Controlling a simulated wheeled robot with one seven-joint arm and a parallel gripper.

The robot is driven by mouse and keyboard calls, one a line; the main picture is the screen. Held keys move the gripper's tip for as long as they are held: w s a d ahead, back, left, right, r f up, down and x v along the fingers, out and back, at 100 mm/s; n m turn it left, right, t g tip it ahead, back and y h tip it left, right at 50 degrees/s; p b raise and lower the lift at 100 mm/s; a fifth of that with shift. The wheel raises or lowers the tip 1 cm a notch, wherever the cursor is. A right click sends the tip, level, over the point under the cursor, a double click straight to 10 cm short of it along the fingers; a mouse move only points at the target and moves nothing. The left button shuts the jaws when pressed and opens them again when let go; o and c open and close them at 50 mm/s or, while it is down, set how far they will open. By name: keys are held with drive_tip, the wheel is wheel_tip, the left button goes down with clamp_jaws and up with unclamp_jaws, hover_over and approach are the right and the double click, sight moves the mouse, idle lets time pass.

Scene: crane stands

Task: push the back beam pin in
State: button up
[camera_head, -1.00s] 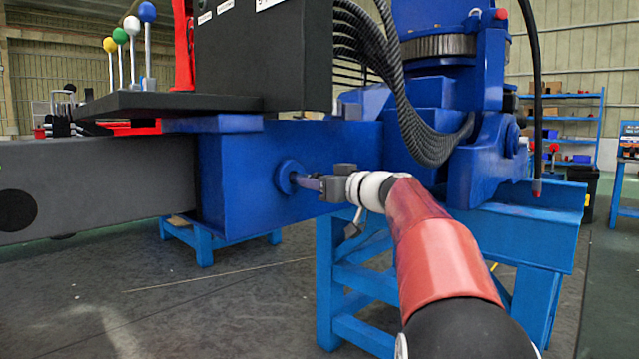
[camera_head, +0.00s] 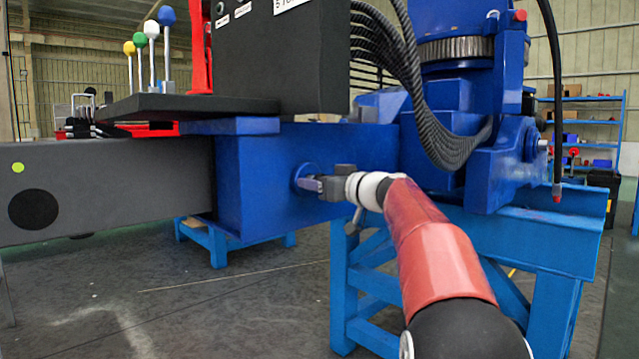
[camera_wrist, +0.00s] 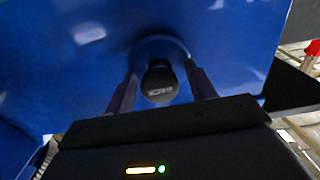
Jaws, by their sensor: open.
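The back beam pin (camera_wrist: 160,82) shows in the wrist view as a dark round end with white lettering, in a round blue collar on the blue beam housing (camera_wrist: 60,70). In the head view the collar (camera_head: 305,169) is on the housing's side face, and the pin is hidden behind my gripper (camera_head: 303,183). My gripper is open, with one finger on each side of the pin in the wrist view (camera_wrist: 161,75). The fingertips are close to the collar. I cannot tell whether they touch the collar or the pin.
A grey beam (camera_head: 110,185) extends left from the housing. A black control box (camera_head: 280,60) and colored levers (camera_head: 150,32) are above. Black hoses (camera_head: 440,130) hang at right. A light-blue stand (camera_head: 365,280) is below right. Open floor (camera_head: 230,310) lies at left.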

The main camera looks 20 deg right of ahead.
drive_tip(key=b+v, duration=0.2)
drive_tip(key=v, duration=0.5)
drive_tip(key=shift+s, duration=0.35)
drive_tip(key=shift+d, duration=0.1)
